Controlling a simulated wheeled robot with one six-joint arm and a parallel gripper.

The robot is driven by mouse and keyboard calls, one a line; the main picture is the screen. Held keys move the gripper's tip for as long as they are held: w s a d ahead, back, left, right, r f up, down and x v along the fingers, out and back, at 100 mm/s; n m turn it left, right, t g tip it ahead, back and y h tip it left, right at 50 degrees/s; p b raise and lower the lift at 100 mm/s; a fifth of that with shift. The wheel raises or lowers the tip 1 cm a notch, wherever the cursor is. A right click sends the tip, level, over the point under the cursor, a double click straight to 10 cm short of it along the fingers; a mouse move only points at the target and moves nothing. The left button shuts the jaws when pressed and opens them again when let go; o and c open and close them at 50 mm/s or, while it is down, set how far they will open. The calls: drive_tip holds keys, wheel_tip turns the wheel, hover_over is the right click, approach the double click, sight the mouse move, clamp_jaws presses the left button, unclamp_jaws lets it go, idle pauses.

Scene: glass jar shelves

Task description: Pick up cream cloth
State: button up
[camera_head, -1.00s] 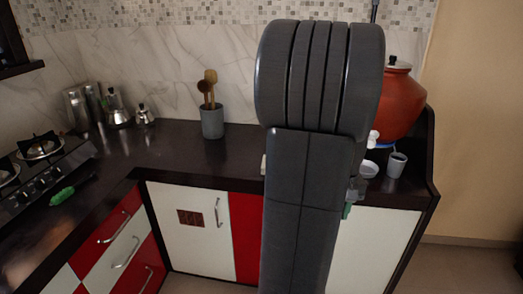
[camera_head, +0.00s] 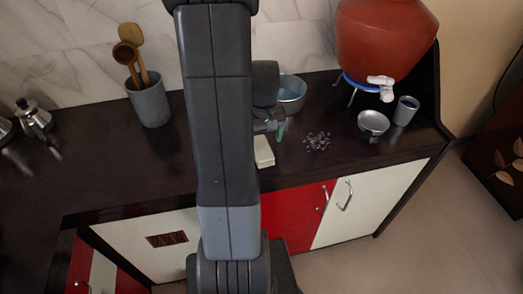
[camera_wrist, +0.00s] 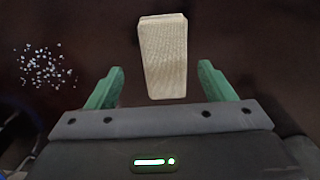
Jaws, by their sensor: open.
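The cream cloth (camera_wrist: 164,60) is a folded, textured block lying on the dark counter. In the wrist view it sits ahead of and between the two green fingers of my gripper (camera_wrist: 160,88). The fingers are apart and nothing is between them but the near end of the cloth in line with the gap; I cannot tell the height above it. In the head view the cloth (camera_head: 263,151) shows near the counter's front edge, partly hidden by my arm. My gripper (camera_head: 278,132) is just above and beside it there.
Small clear bits (camera_head: 317,141) lie scattered right of the cloth. A metal pot (camera_head: 291,94) stands behind. A steel bowl (camera_head: 373,123), a grey cup (camera_head: 405,111) and a red clay pot (camera_head: 385,40) are further right. A utensil holder (camera_head: 150,103) stands left.

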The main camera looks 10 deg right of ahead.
sight(262, 146)
drive_tip(key=shift+w+a+f, duration=0.15)
drive_tip(key=shift+f, duration=1.1)
drive_tip(key=shift+w+a+f, duration=0.1)
drive_tip(key=shift+a+f, duration=0.05)
drive_tip(key=shift+f, duration=1.05)
drive_tip(key=c, duration=1)
drive_tip(key=shift+c, duration=0.2)
drive_tip(key=shift+r, duration=0.1)
wheel_tip(262, 146, up, 10)
drive_tip(key=shift+f, duration=0.1)
